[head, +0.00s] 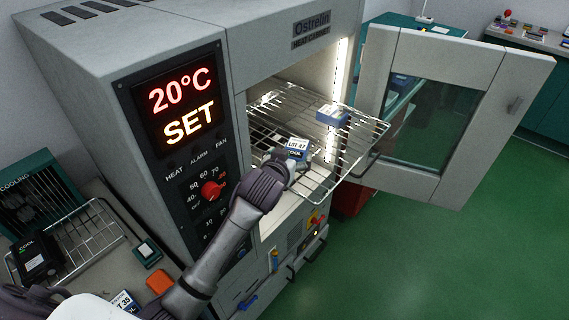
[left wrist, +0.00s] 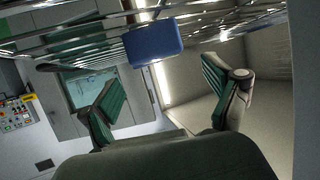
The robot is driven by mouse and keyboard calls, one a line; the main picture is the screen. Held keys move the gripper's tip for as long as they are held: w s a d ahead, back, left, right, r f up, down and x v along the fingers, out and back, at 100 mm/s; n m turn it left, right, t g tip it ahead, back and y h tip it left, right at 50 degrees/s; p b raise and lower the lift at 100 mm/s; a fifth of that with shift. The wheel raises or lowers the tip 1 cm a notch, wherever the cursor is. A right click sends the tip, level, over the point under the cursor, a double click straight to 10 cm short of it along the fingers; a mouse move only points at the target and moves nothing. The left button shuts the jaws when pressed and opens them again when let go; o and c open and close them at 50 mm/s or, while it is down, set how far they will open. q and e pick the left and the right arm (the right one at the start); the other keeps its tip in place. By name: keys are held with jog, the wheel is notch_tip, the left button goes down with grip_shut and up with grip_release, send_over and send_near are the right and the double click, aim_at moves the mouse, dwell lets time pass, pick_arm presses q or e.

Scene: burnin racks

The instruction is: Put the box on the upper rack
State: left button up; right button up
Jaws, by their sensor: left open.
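A blue box with a white label reading LOT 47 (head: 298,147) is at the front of the pulled-out wire rack (head: 350,165) in the open cabinet. A second blue box (head: 332,115) sits farther back on this rack. My left gripper (head: 294,166) is right by the LOT 47 box and partly hidden behind its own wrist. In the left wrist view its green-padded fingers (left wrist: 163,98) are spread, with nothing between them. A blue box (left wrist: 153,42) shows just beyond them at rack height; I cannot tell which one it is. My right gripper is out of view.
The cabinet door (head: 445,105) stands open to the right. The control panel (head: 185,130) reads 20°C SET. A cooling rack (head: 75,240) with a black box (head: 35,257) stands at left, near an orange item (head: 159,281) and a LOT 35 box (head: 124,303). Green floor at right is clear.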

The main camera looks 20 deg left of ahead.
pick_arm(q)
jog(key=v, duration=0.5)
jog(key=shift+s, duration=0.1)
jog(key=s+f+m+g, duration=0.1)
jog(key=s+f+g, duration=0.3)
jog(key=s, duration=0.7)
jog(key=s+a+f+m+g, duration=0.1)
jog(key=s+f+g, duration=0.2)
jog(key=s+f, duration=0.55)
jog(key=s+f+g, duration=0.3)
jog(key=s, duration=0.9)
notch_tip(320, 180, down, 29)
jog(key=s+g+b, duration=0.1)
jog(key=s+b, duration=0.1)
jog(key=b, duration=0.1)
jog(key=s+a+f+g+b, duration=0.1)
jog(key=s+a+f, duration=0.2)
jog(key=s+f, duration=1.3)
jog(key=shift+f+m, duration=0.4)
jog(key=shift+f, duration=0.25)
